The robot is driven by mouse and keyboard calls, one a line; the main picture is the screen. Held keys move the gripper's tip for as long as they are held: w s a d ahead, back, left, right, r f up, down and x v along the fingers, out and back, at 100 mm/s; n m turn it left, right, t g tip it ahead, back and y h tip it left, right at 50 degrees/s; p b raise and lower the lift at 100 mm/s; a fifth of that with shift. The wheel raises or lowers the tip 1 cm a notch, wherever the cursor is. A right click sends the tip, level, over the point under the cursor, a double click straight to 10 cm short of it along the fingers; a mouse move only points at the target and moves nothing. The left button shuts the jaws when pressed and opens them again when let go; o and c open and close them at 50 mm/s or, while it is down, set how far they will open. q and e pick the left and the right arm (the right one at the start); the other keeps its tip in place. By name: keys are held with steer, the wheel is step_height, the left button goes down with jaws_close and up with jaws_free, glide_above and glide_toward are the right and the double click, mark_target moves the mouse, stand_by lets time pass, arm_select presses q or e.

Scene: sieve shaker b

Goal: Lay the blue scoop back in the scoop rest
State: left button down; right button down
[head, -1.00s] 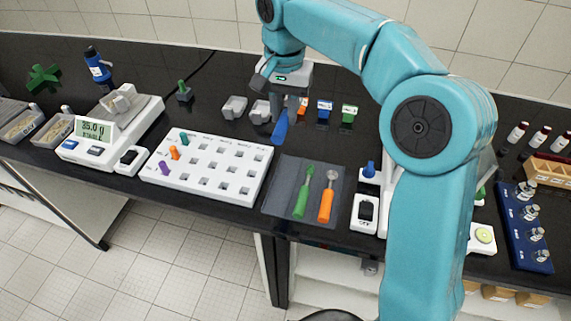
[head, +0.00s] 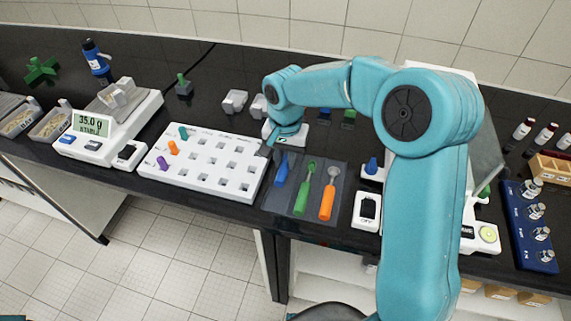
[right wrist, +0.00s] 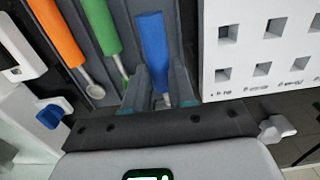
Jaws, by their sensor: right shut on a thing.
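The blue scoop (head: 281,172) is at the left side of the dark grey scoop rest (head: 277,204), roughly parallel to the green scoop (head: 303,189) and the orange scoop (head: 328,196). My right gripper (head: 283,149) is low over the rest's far left end, shut on the blue scoop. In the right wrist view the blue handle (right wrist: 153,42) points away from between my fingers (right wrist: 160,92), over the grey rest (right wrist: 186,40). I cannot tell whether the scoop touches the rest's bottom. My left gripper is not in view.
A white rack (head: 205,165) with coloured pegs stands close left of the rest. A small white device (head: 366,211) stands to the right. A balance (head: 92,140) is further left. The counter's front edge runs just below the rest.

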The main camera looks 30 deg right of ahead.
mark_target(286, 162)
steer(key=shift+f, duration=1.65)
steer(key=c, duration=0.9)
jaws_free()
steer(key=shift+w, duration=0.1)
steer(key=shift+c, duration=0.2)
step_height(286, 162, up, 12)
steer(key=shift+r, duration=0.15)
